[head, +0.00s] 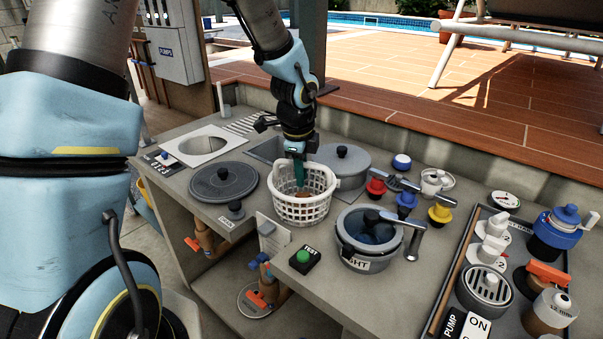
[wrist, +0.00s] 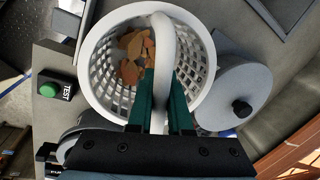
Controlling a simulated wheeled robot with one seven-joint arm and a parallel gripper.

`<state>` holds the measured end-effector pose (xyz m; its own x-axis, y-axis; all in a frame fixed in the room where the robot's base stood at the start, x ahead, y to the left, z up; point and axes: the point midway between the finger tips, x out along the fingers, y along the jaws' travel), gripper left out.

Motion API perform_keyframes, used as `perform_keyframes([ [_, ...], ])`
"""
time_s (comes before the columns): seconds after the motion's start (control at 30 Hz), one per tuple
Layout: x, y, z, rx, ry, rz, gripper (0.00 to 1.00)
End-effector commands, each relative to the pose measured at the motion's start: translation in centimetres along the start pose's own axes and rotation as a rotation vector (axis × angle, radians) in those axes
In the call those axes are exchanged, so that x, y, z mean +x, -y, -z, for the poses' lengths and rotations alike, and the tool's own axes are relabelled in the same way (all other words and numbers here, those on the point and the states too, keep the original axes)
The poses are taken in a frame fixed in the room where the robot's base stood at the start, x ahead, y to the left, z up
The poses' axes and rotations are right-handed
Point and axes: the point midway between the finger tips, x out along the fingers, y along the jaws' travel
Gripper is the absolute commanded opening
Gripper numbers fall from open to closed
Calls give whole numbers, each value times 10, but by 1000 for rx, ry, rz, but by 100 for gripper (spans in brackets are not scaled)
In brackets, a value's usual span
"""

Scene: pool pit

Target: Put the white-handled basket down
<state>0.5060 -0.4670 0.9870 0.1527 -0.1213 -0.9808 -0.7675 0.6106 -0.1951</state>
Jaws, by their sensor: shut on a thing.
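The white-handled basket (head: 302,206) is a white mesh basket in the middle of the head view, at the front of the grey bench. Brown leaf-like pieces (wrist: 135,58) lie inside it. My gripper (head: 299,172) is above the basket, with its green fingers pointing down into it. In the wrist view the fingers (wrist: 166,100) are shut on the white handle (wrist: 161,45), which arches over the basket (wrist: 97,70). The basket looks upright. I cannot tell whether its base touches the bench.
A dark round lid (head: 223,182) lies left of the basket and a grey lid (head: 341,163) behind it. A green TEST button (head: 303,257) is in front. Colored valves (head: 407,200) and a tray of parts (head: 448,270) are further right.

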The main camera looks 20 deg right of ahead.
Motion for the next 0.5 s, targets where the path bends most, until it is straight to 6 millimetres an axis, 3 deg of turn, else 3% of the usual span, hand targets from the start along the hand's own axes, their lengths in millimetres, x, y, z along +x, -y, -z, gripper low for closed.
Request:
perform_keyframes([
  [0.03,1,0,0,0,0,0,21],
  [0.27,0,0,0,0,0,0,47],
  [0.5,0,0,0,0,0,0,48],
])
